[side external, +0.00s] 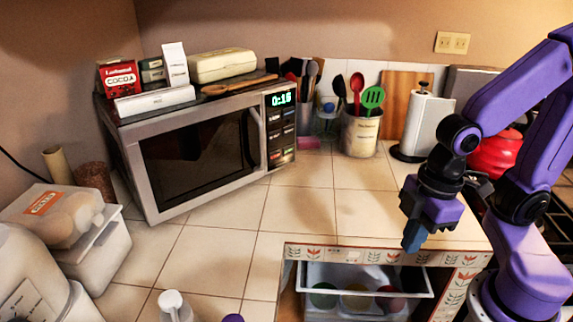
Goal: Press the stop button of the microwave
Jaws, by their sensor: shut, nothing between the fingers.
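The microwave (195,150) stands on the tiled counter at the left, with a silver frame and a dark glass door that is shut. Its control panel (281,132) is on the right side of its front, with a green lit display (281,99) at the top that seems to read 0:16. Several small buttons sit below the display; their labels are too small to read, so I cannot tell which is stop. My gripper (413,243) is shut and empty, pointing down at the right, well apart from the microwave and above the counter's front edge.
A utensil crock (360,132), a paper towel roll (424,122) and a red kettle (495,153) stand along the back. Boxes and a wooden spoon (238,85) lie on the microwave. An open drawer (366,278) is below my gripper. Bare tiles (300,205) lie between.

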